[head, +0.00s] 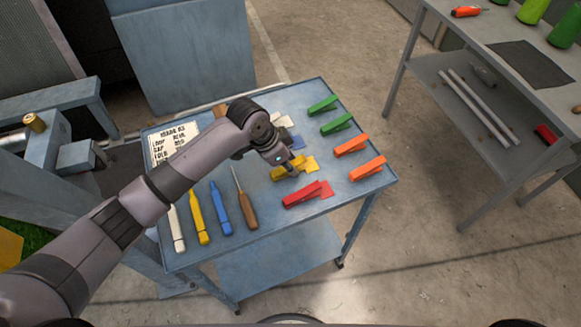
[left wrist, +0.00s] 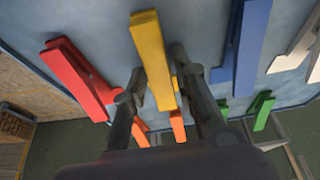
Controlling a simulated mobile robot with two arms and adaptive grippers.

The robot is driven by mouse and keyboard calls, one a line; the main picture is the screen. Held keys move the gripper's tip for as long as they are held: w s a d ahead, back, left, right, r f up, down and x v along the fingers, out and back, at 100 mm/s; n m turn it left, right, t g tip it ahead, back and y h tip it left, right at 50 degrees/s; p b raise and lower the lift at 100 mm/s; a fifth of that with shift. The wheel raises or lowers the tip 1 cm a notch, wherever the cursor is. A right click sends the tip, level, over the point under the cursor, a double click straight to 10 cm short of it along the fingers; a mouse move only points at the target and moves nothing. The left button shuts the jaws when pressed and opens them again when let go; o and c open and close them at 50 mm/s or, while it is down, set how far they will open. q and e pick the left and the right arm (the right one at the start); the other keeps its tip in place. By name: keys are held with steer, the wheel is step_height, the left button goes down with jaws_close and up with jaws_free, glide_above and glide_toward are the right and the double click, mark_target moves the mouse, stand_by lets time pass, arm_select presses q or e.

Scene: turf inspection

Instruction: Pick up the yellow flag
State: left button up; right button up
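The yellow flag (head: 281,173) lies on the blue-grey table, a clip-like bar with a small square tab at its right end. My left gripper (head: 291,169) is over it and hides part of it. In the left wrist view, the yellow flag (left wrist: 151,55) runs lengthwise between the two fingers of my left gripper (left wrist: 158,65). The fingers stand apart on either side of it; I cannot tell whether they touch it. My right gripper is in neither view.
A red flag (head: 301,195) lies close in front. Orange clips (head: 366,169) and green clips (head: 336,124) line the right side. Blue and white pieces are partly behind my arm. A screwdriver (head: 246,208) and markers (head: 196,218) lie left, near a lettered card (head: 166,140).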

arm_select(q)
jaws_close()
